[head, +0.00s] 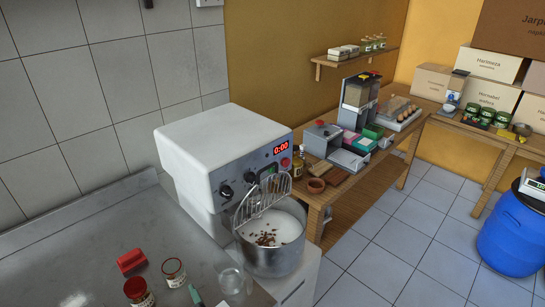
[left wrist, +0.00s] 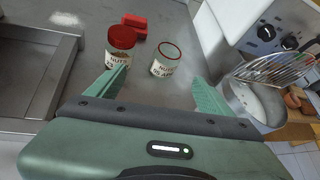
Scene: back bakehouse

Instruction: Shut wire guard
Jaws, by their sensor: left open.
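The wire guard (head: 262,194) of the white mixer (head: 222,145) is tilted up above the steel bowl (head: 272,258), leaving the bowl's top open. The bowl holds white stuff with brown bits on it. In the left wrist view the guard (left wrist: 278,68) is at the right, over the bowl's rim (left wrist: 232,92). My left gripper (left wrist: 162,70) is open and empty, with its green fingers apart over the steel counter, left of the mixer and away from the guard. One green fingertip shows at the bottom of the head view. My right gripper is not in view.
A red-lidded jar (head: 138,290), an open jar (head: 173,271), a red block (head: 131,260) and a clear glass (head: 233,282) stand on the counter (head: 80,260) near my left gripper. A wooden table (head: 345,207) with several goods stands right of the mixer.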

